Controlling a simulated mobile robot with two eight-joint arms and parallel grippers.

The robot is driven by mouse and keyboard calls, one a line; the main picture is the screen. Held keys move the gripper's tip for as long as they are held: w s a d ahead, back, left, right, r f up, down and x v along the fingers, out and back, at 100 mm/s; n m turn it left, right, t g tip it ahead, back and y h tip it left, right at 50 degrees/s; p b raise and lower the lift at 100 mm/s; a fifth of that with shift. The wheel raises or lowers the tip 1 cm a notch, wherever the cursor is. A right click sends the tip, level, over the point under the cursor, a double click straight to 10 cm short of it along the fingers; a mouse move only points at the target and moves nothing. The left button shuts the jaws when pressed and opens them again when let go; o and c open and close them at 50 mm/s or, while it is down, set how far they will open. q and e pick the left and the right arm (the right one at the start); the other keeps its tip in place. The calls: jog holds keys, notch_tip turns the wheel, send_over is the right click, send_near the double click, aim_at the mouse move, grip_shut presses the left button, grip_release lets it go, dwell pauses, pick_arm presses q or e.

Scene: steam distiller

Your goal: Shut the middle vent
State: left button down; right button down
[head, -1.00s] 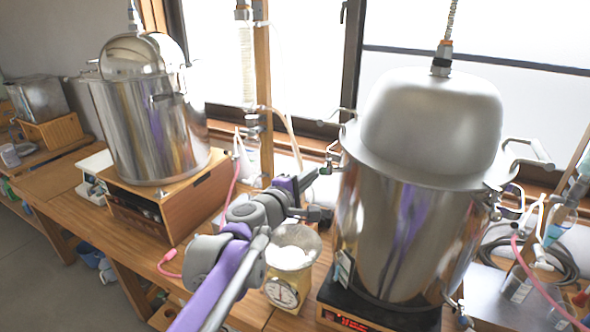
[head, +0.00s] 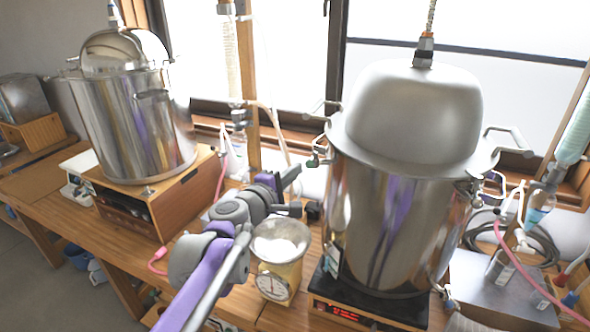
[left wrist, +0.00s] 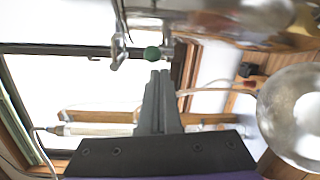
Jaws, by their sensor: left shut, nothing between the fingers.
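A small valve (head: 316,154) with a green tip sits at the left side of the right steel pot (head: 400,220), just under its rim. In the left wrist view its round green knob (left wrist: 152,53) shows just beyond my fingertips. I cannot tell from these frames whether this is the middle vent, or whether it is open. My left gripper (head: 297,173) is shut and empty, a little left of and below the valve. In the left wrist view its fingers (left wrist: 159,75) are together, with a visible gap to the knob. My right gripper is in neither view.
Another steel pot (head: 140,120) stands on a wooden box at left. A wooden post (head: 248,100) and thin hoses are behind. Tubing and jars crowd the right.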

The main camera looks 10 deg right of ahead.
pick_arm(q)
jog(key=s+a, duration=0.3)
jog(key=s, duration=0.5)
jog(key=shift+s+a, duration=0.15)
jog(key=shift+s, duration=0.15)
jog(key=shift+r, duration=0.1)
jog(key=shift+s, duration=0.1)
jog(key=s+a+f+m+g+y, duration=0.3)
jog(key=s+a+f+m+y, duration=0.2)
jog(key=s+a+f, duration=0.7)
jog(key=s+a+f+m+g+y, duration=0.4)
jog(key=s+a+f+m+y, duration=0.2)
jog(key=s+a+f, duration=0.5)
jog(key=a+f+m, duration=0.1)
jog(key=a+f, duration=0.3)
jog(key=f, duration=0.1)
jog(key=shift+s+f, duration=0.25)
jog(key=shift+s, duration=0.15)
